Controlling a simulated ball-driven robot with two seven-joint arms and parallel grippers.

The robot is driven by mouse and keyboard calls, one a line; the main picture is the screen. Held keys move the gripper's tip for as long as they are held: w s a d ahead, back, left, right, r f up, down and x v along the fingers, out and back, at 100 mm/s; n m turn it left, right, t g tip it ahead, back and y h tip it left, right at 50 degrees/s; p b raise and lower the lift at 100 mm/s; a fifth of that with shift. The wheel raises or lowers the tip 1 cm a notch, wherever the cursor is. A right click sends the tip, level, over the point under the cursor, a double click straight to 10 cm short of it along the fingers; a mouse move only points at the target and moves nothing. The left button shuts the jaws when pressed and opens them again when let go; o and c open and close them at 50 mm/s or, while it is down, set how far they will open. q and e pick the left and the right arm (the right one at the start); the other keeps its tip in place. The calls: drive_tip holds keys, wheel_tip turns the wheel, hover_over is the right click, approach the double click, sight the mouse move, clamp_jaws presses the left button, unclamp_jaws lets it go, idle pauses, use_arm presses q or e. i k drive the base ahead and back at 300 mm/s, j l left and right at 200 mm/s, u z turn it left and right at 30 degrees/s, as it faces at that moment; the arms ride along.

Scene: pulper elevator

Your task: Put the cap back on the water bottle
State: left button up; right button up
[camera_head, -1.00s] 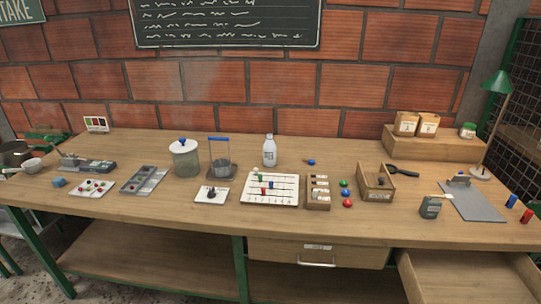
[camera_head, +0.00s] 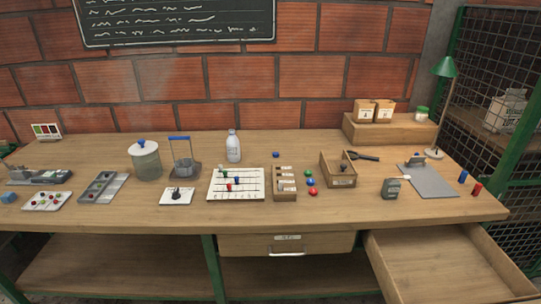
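The water bottle (camera_head: 233,148) stands upright towards the back of the wooden bench, near the middle of the head view. It is pale grey-white with a label. Its narrow neck shows no blue cap on it. A small blue piece (camera_head: 276,155), which looks like the cap, lies on the bench to the right of the bottle, apart from it. It is too small to tell which way up it lies. Neither of my grippers is in view.
A white peg board (camera_head: 236,195) lies in front of the bottle. A lidded jar (camera_head: 145,162) and a blue-handled holder (camera_head: 183,165) stand left. A wooden organiser (camera_head: 285,195) and open box (camera_head: 326,168) stand right. An open drawer (camera_head: 400,240) juts out at front right.

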sight(233, 150)
drive_tip(key=i+u, duration=0.25)
drive_tip(key=i, duration=0.3)
drive_tip(key=i+l+u, duration=0.1)
drive_tip(key=i+u, duration=0.15)
drive_tip(key=i, duration=0.3)
